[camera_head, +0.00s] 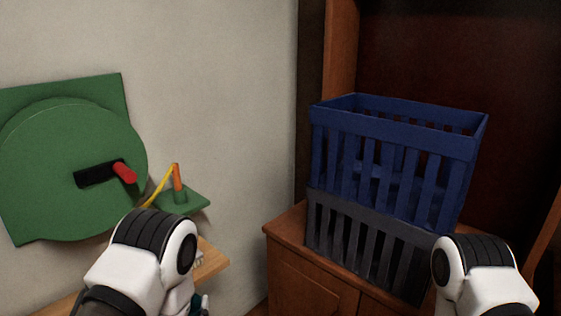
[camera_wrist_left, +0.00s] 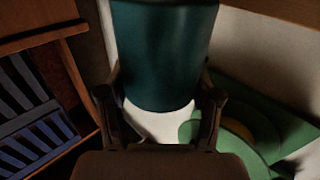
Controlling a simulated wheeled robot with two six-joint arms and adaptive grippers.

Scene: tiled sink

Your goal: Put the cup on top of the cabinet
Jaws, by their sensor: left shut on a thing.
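A dark teal cup (camera_wrist_left: 163,50) fills the upper middle of the left wrist view. My left gripper (camera_wrist_left: 160,105) is shut on it, with one finger on each side. In the head view only a small teal bit shows beside my left wrist at the bottom; my arm hides the rest. The brown wooden cabinet (camera_head: 301,281) stands at the lower middle of the head view, to the right of my left arm. My right arm shows at the bottom right, but its gripper is out of the picture.
A blue slatted crate (camera_head: 392,130) is stacked on a grey crate (camera_head: 325,225) on the cabinet top. A narrow strip of top is bare left of the crates. A green wall panel with a round disc (camera_head: 60,165) and red-handled crank is on the left.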

